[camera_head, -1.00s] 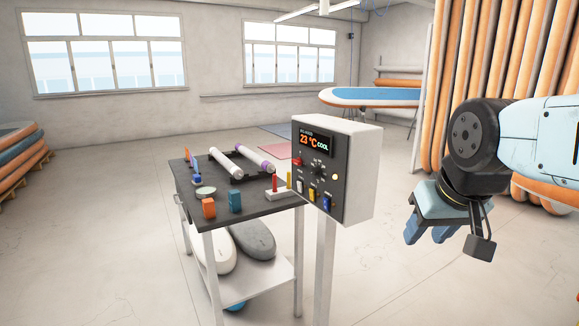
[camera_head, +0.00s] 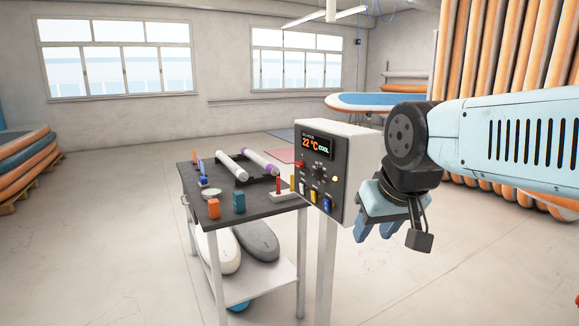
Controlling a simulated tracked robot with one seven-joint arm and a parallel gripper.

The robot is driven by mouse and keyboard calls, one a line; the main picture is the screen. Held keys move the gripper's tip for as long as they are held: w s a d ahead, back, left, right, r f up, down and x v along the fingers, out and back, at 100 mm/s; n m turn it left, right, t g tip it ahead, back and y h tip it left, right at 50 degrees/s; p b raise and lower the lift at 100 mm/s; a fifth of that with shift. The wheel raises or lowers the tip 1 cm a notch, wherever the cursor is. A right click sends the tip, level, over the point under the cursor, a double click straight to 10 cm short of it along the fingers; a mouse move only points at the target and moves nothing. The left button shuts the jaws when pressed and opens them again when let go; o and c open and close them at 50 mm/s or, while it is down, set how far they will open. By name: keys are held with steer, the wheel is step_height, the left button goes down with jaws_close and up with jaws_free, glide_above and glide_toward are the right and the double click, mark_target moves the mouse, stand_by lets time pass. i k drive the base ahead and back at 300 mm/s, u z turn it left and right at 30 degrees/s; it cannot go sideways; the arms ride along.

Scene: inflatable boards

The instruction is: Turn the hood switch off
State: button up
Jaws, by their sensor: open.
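A white control box (camera_head: 361,165) with a dark front panel stands on a post. Its display (camera_head: 316,145) reads 22 °C COOL. Below are a red switch (camera_head: 299,163), a dark knob (camera_head: 319,172), and white (camera_head: 302,188), yellow (camera_head: 313,196) and blue (camera_head: 326,205) switches along the bottom. The labels are too small to read, so I cannot tell which is the hood switch or its position. My gripper (camera_head: 375,231) is open and empty, pointing down just right of the box, apparently apart from it.
A dark-topped cart (camera_head: 240,208) stands left of the box, with rollers (camera_head: 229,166), an orange block (camera_head: 210,208) and a blue block (camera_head: 239,203) on top. Rolled boards (camera_head: 229,250) lie on its lower shelf. Tall boards (camera_head: 480,60) stand behind my arm. The front floor is clear.

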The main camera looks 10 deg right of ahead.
mark_target(299, 164)
steer(key=u, duration=0.1)
steer(key=i, duration=1)
steer(key=z, duration=0.1)
